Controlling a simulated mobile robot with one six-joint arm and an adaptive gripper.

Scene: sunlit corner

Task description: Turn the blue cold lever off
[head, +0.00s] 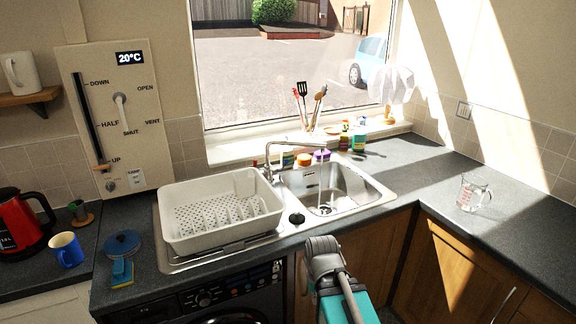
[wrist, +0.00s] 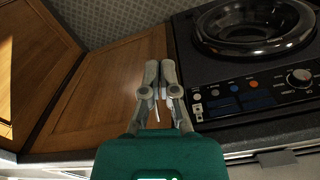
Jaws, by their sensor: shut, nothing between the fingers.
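The chrome tap (head: 292,152) stands behind the sink basin (head: 335,185) in the head view, its spout reaching over the basin. A thin pale vertical streak, which looks like running water, drops from the spout into the basin. A small red piece (head: 255,163) shows left of the tap. My gripper (wrist: 160,68) is shut and empty in the wrist view, in front of the cupboard doors and washing machine, away from the tap. In the head view my arm is low in front of the counter; the fingertips cannot be made out.
A white dish rack (head: 220,208) stands left of the basin. A black plug (head: 297,218) lies near the basin's front left. Jars (head: 305,160) and a utensil pot stand behind the tap. A measuring jug (head: 473,193) stands on the otherwise clear right counter.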

